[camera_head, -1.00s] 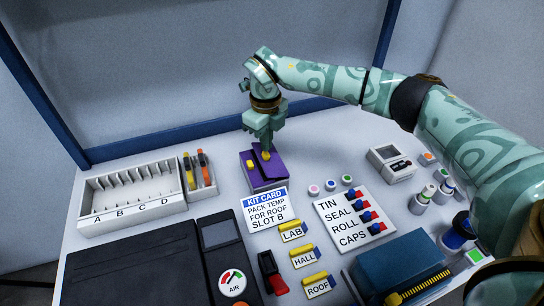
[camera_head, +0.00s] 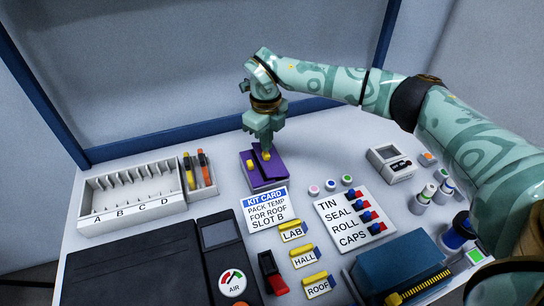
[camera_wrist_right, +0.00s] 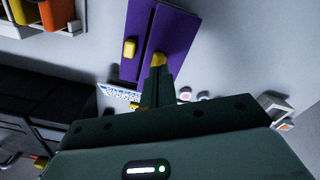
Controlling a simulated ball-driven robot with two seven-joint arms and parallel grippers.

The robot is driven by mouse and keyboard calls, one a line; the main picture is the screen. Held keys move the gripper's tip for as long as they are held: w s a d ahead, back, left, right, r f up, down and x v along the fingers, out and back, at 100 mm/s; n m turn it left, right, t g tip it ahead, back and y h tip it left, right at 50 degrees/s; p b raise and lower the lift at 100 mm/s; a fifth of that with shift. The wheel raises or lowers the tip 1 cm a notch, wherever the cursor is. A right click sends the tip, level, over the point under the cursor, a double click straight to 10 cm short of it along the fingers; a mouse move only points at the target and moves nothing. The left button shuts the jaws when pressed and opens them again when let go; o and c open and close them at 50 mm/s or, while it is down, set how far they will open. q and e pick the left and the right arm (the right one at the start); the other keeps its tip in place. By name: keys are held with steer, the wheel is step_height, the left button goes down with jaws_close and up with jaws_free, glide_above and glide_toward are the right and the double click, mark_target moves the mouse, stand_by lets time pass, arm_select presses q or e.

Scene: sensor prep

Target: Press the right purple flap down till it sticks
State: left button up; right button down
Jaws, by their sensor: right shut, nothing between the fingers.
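The purple box top shows in the head view as two purple flaps, each with a yellow tab. The right purple flap (camera_head: 272,168) lies under my right gripper (camera_head: 265,148). In the wrist view the right flap (camera_wrist_right: 178,30) and the left flap (camera_wrist_right: 138,25) lie side by side with a dark gap between them. My right gripper (camera_wrist_right: 155,88) is shut and empty, its tips at the right flap's yellow tab. I cannot tell whether they touch it. The fingers partly hide that tab. My left gripper is not in view.
The kit card (camera_head: 267,208) lies in front of the box. A slotted rack (camera_head: 130,222) and a pen holder (camera_head: 200,195) stand to its left. A label board (camera_head: 355,220) lies to the right, with small round caps (camera_head: 330,185) behind it.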

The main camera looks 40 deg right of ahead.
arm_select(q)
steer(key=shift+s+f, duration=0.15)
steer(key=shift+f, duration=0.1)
arm_select(e)
steer(key=shift+s+f, duration=0.1)
steer(key=shift+f, duration=1.35)
stand_by(0.7)
steer(key=shift+r, duration=0.1)
